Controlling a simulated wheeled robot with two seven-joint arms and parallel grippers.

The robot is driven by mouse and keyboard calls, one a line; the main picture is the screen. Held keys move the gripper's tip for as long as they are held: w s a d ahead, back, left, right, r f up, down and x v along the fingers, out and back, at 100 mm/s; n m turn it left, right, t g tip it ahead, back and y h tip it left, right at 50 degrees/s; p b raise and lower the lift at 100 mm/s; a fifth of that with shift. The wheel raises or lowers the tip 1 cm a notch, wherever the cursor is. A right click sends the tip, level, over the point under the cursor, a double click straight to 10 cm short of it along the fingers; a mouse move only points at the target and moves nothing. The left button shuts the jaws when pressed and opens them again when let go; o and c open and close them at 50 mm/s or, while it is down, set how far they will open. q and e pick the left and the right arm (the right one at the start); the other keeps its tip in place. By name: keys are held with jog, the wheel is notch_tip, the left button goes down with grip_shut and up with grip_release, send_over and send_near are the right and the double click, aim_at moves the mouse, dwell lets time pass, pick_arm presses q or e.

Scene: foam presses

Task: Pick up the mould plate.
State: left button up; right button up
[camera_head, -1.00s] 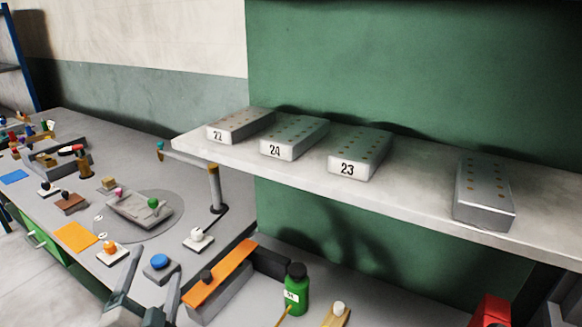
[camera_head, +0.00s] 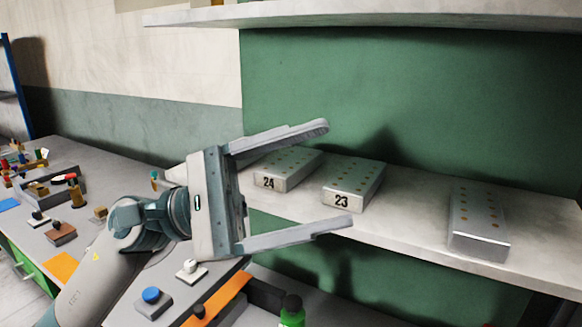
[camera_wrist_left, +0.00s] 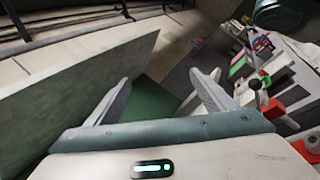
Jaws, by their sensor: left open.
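Grey metal mould plates with small brass dots lie on the pale shelf (camera_head: 410,228) in the head view. One is marked 24 (camera_head: 290,168) and one is marked 23 (camera_head: 354,185). A further plate (camera_head: 478,222) at the right shows no readable number. My left gripper (camera_head: 333,175) is open and empty. In the picture its upper finger overlaps plate 24 and its lower finger passes below plate 23; its exact distance from them is unclear. No plate shows between the fingers in the left wrist view (camera_wrist_left: 160,77). My right gripper is not in view.
Another shelf (camera_head: 400,14) hangs above the plates, before a green wall (camera_head: 450,90). Below are a bench with a blue button (camera_head: 151,295), a white-knobbed block (camera_head: 191,271), an orange strip (camera_head: 222,297) and a green bottle (camera_head: 292,313). The shelf between plate 23 and the right plate is clear.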

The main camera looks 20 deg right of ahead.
pick_arm(q)
notch_tip(320, 180, down, 7)
jog(key=d+m+t+y, duration=0.1)
jog(key=m+t+y, duration=0.3)
jog(key=m+y, duration=0.5)
jog(key=w+a+r+m+t+y, duration=0.2)
jog(key=w+a+m+t+y, duration=0.1)
jog(key=w+a+t+y, duration=0.4)
jog(key=w+a+y, duration=0.1)
jog(key=w+a, duration=0.2)
jog(key=shift+w+a+r+t, duration=0.15)
jog(key=shift+a+r+t, duration=0.1)
jog(key=shift+r+t, duration=0.15)
jog(key=shift+d, duration=0.1)
